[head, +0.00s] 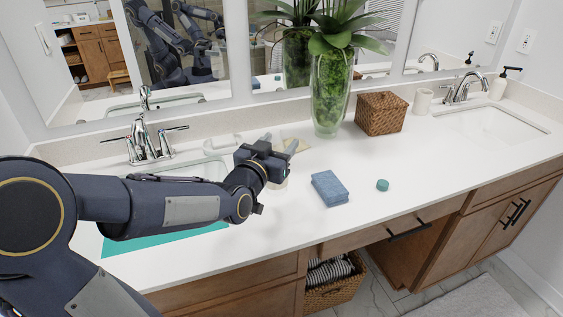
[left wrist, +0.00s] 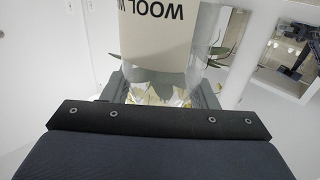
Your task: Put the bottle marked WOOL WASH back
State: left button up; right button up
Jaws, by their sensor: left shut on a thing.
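The bottle marked WOOL W, with the rest of its label cut off (left wrist: 160,28), fills the top of the left wrist view. Its cream label reads upside down there, and the body around it looks clear or greyish. My left gripper (head: 276,166) is shut on the bottle, with a finger at each side of it in the left wrist view (left wrist: 160,92). In the head view the gripper is over the counter beside the left sink. It hides most of the bottle there, so I cannot tell whether the base touches the counter. My right gripper is not in view.
A teal mat (head: 165,240) lies under my left arm. Folded blue cloths (head: 329,188) and a small teal round thing (head: 382,185) lie right of the gripper. A tall glass vase (head: 331,95) and a wicker box (head: 380,113) stand behind. The counter's right front is clear.

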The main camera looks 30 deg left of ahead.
pick_arm(q)
notch_tip(320, 180, down, 7)
jog(key=w, duration=0.3)
jog(key=shift+a+r, duration=0.15)
jog(key=shift+a, duration=0.25)
jog(key=shift+f+b, duration=0.2)
jog(key=shift+b, duration=0.25)
jog(key=o, duration=1.4)
jog(key=shift+c, duration=0.2)
jog(key=shift+r, duration=0.1)
